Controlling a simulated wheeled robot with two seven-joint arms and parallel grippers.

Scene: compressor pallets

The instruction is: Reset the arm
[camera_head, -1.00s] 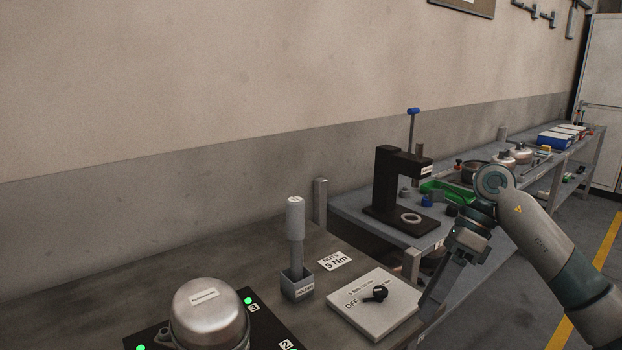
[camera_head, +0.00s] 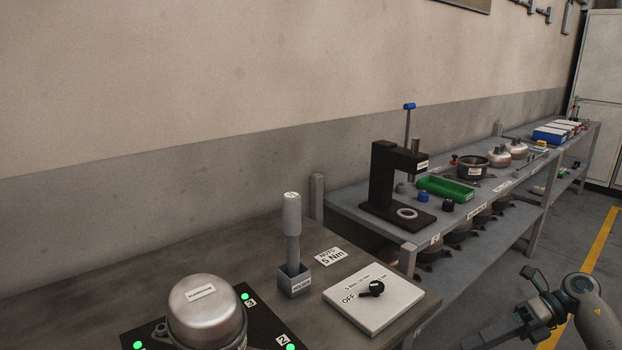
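My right arm comes in at the lower right of the head view, clear of the bench. Its gripper (camera_head: 487,336) is low, near the bottom edge, right of the white switch plate. The gripper's fingers are seen edge-on, so I cannot tell whether it is open or shut. I see nothing clearly held in it. My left arm and gripper are not in view.
The near bench holds a metal compressor dome (camera_head: 206,312), a grey tool in a holder (camera_head: 294,283) and a white OFF switch plate (camera_head: 375,302). Beyond it, a shelf bench carries a black press (camera_head: 384,185) and a green tray (camera_head: 445,189). Floor at right is open.

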